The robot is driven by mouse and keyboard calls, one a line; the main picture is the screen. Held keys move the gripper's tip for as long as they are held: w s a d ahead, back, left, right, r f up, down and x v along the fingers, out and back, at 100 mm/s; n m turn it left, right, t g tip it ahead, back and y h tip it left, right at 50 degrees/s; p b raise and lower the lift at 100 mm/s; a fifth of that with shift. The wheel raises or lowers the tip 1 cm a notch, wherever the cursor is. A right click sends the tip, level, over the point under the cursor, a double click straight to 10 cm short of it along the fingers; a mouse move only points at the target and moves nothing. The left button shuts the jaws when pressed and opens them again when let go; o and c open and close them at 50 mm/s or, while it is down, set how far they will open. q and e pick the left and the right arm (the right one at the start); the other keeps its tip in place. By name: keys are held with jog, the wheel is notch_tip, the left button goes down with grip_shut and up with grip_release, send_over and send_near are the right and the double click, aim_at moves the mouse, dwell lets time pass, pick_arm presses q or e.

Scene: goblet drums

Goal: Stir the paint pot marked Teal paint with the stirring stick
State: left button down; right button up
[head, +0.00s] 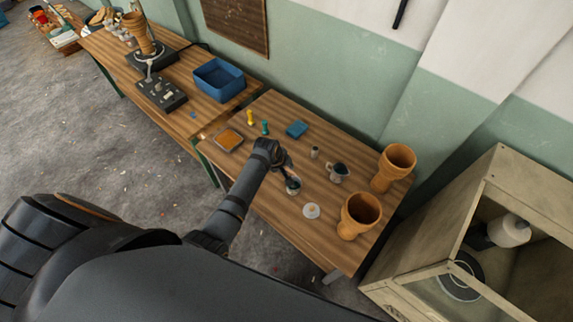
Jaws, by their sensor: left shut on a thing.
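My left gripper (281,162) is over the middle of the near wooden table, with its fingers closed and pointing at a small paint pot (293,186). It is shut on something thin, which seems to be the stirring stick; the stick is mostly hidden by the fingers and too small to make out. The fingertips are just above or at the pot's opening; I cannot tell whether the stick is inside. A second small pot (337,173) with a dark top stands to the right. I cannot read a label on either pot. My right gripper is not in view.
Two tan goblet drums (360,214) (396,166) stand at the table's right end. A white disc (311,211) lies in front of the pots. A cabinet (475,235) stands right.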

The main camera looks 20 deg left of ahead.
pick_arm(q)
notch_tip(320, 180, down, 11)
jog(key=b, duration=0.9)
dwell(0.4)
